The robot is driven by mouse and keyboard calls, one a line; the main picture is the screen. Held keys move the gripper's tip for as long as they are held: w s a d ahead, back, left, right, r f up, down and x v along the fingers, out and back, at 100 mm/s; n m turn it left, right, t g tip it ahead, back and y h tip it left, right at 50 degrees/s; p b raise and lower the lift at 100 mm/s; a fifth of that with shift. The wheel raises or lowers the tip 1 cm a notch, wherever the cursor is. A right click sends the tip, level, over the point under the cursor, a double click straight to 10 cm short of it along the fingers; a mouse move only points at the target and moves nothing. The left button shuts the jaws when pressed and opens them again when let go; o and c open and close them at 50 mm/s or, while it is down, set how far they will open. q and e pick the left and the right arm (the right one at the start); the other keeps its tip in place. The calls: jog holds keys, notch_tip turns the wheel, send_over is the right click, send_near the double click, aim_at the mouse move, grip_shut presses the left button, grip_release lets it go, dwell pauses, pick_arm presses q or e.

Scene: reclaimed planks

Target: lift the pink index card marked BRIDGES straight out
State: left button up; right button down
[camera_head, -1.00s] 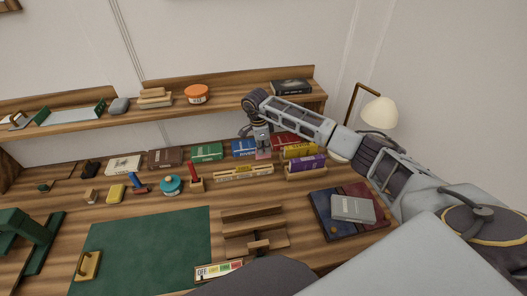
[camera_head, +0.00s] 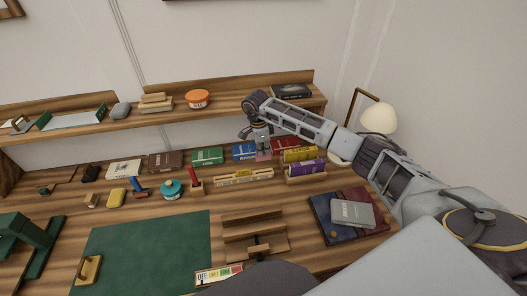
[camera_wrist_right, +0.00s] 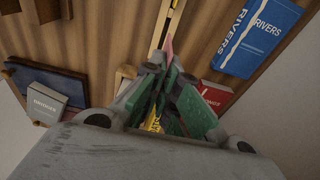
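My right gripper (camera_head: 262,147) hangs fingers-down behind the long pale wooden card box (camera_head: 243,176). The pink card (camera_head: 263,156) shows just under its fingertips. In the right wrist view the green-padded fingers (camera_wrist_right: 167,75) are close together, with the pink card (camera_wrist_right: 170,46) between them and sticking out past the tips. The gripper looks shut on the card. The word on the card cannot be read. Whether its lower edge is clear of the box cannot be told. My left gripper is not in view.
Blue (camera_head: 244,150), red (camera_head: 285,145) and green (camera_head: 207,155) books lie around the gripper. Yellow (camera_head: 300,154) and purple (camera_head: 306,168) books stand to its right. A red-topped stamp (camera_head: 195,177) stands left of the box. The shelf (camera_head: 225,108) is behind.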

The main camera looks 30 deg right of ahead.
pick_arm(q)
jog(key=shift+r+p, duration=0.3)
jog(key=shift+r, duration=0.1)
pick_arm(e)
jog(key=shift+r, duration=0.7)
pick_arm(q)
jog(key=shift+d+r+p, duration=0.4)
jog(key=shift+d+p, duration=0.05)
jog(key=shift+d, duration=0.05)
pick_arm(e)
jog(key=shift+r, duration=0.75)
jog(key=shift+r+p, duration=0.5)
jog(key=shift+r, duration=0.5)
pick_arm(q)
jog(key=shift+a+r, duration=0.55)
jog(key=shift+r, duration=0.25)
pick_arm(e)
jog(key=shift+r, duration=0.5)
jog(key=shift+r+p, duration=0.5)
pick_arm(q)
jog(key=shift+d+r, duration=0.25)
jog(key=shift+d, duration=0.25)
